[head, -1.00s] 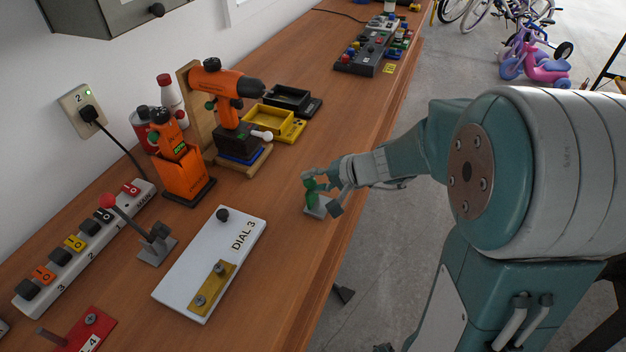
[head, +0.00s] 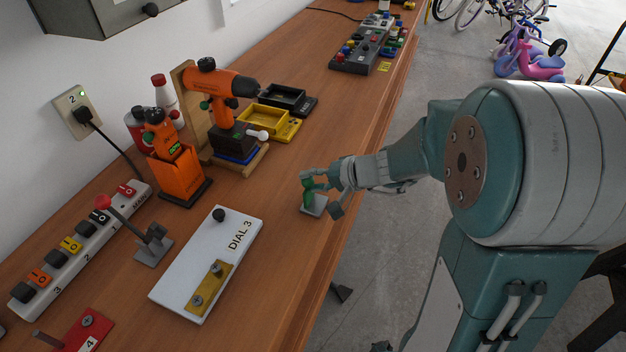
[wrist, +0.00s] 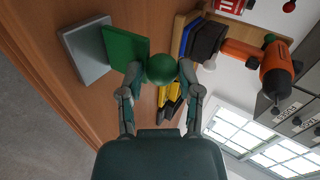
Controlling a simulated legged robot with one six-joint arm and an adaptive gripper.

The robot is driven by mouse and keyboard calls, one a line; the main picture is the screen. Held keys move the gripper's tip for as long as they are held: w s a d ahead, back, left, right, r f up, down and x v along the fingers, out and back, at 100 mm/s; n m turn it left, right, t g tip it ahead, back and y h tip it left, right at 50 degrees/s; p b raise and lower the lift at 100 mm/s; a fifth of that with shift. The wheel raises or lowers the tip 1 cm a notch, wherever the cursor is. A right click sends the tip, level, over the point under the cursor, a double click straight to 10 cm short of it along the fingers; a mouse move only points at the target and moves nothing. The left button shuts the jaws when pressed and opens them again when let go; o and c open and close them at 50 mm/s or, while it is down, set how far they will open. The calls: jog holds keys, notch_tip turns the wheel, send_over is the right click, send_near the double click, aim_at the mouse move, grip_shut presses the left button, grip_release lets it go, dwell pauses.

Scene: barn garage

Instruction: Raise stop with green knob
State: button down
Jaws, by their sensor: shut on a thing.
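The stop with the green knob stands near the front edge of the workbench. In the head view its green upper part (head: 308,198) shows above its grey base (head: 314,207). In the wrist view I see the round green knob (wrist: 161,68), a green plate (wrist: 124,47) and the grey base (wrist: 86,52). My gripper (head: 322,182) comes in from the right above the base. It is shut on the knob, with a finger on each side of it in the wrist view (wrist: 160,84). The gripper partly hides the stop in the head view.
A white DIAL 3 board (head: 193,279) lies left of the stop. Behind it stand an orange drill (head: 224,84), an orange holder (head: 177,172) and a yellow tray (head: 268,122). A red-knobbed lever (head: 148,241) and a power strip (head: 75,245) are farther left. Bench around the stop is clear.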

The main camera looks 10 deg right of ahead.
jog(key=shift+s+f, duration=0.15)
jog(key=shift+f, duration=0.2)
jog(key=shift+c, duration=1.7)
grip_release()
jog(key=shift+r, duration=0.1)
jog(key=v, duration=1.1)
jog(key=shift+d+r, duration=0.25)
jog(key=shift+d, duration=0.05)
jog(key=shift+s, duration=0.1)
